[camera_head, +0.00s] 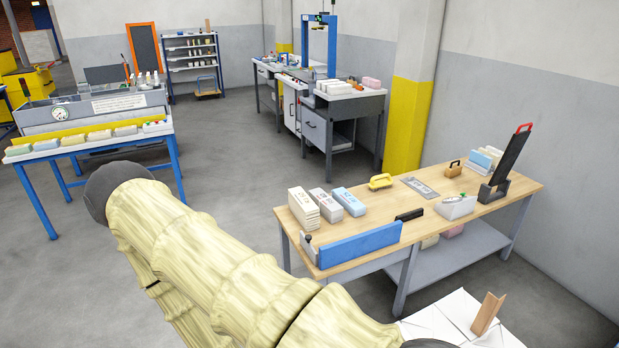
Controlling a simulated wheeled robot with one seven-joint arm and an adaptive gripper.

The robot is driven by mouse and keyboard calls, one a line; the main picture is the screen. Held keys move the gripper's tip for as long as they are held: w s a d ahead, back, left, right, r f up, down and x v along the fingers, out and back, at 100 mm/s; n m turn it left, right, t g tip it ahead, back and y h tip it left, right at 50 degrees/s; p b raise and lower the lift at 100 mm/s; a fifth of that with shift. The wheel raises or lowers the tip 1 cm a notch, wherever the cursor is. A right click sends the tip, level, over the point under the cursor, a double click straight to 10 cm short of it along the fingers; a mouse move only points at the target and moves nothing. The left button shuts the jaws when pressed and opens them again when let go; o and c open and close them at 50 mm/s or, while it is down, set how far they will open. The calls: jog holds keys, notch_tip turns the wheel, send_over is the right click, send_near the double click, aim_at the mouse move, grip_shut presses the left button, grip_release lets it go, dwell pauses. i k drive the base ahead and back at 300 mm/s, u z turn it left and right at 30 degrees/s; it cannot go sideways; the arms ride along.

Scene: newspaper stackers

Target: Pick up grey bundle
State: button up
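On the wooden-topped table (450,220) at right stand three bundles side by side near its left end: a cream one (303,207), a pale pinkish-grey one (326,202) and a light blue one (349,202). More small bundles lie in a row on the blue-legged table at left, including pale greyish ones (46,145) and (125,131). I cannot tell for certain which one is the grey bundle. My arm in its cream cover fills the lower middle, with a dark rounded joint at its upper left. My gripper is not visible.
A blue block (360,243) runs along the wooden table's front left edge. A yellow-handled item (380,181), a black item (409,215) and a tilted black panel (511,155) also stand there. Grey floor (235,150) is open between the tables.

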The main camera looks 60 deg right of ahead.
aim_at(330, 210)
jog(key=z, duration=0.05)
jog(key=i, duration=1.25)
jog(key=z, duration=1.2)
jog(key=i, duration=0.75)
jog(key=z, duration=0.9)
